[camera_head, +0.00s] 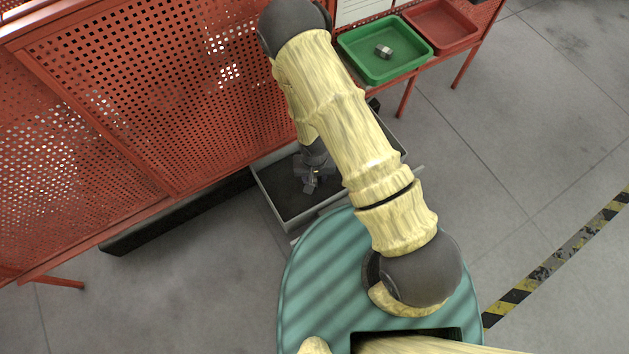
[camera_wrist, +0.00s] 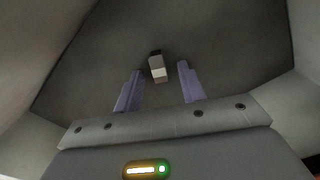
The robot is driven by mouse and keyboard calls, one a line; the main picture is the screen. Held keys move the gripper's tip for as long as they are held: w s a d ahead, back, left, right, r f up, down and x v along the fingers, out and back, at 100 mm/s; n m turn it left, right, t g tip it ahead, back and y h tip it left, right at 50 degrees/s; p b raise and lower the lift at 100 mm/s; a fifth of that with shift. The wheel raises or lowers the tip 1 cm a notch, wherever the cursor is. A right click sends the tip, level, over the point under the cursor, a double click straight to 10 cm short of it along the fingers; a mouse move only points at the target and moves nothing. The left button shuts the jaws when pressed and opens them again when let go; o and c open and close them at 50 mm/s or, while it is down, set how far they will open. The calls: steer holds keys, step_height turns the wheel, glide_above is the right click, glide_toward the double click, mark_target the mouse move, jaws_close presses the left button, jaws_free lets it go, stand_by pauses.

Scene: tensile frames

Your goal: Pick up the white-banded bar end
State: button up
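A small grey bar end with a white band (camera_wrist: 157,66) lies on the dark floor of the grey bin (camera_head: 278,203) in the wrist view. My gripper (camera_wrist: 160,69) is open, with its two purple fingers apart. The bar end shows between and just beyond the fingertips, with a gap on each side. I cannot tell how high the fingers are above the bin floor. In the head view my gripper (camera_head: 311,184) reaches down into the bin, and my arm hides part of the bin. The bar end cannot be made out clearly there.
A green tray (camera_head: 357,68) at the upper right holds a small grey piece with a light band (camera_head: 384,51). A red tray (camera_head: 440,22) stands beside it. A red perforated panel (camera_head: 150,110) rises behind and left of the bin. Bin walls surround my gripper.

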mark_target(315, 179)
jaws_close()
steer(key=shift+r, duration=0.1)
step_height(315, 179, up, 10)
steer(key=p, duration=0.6)
stand_by(0.4)
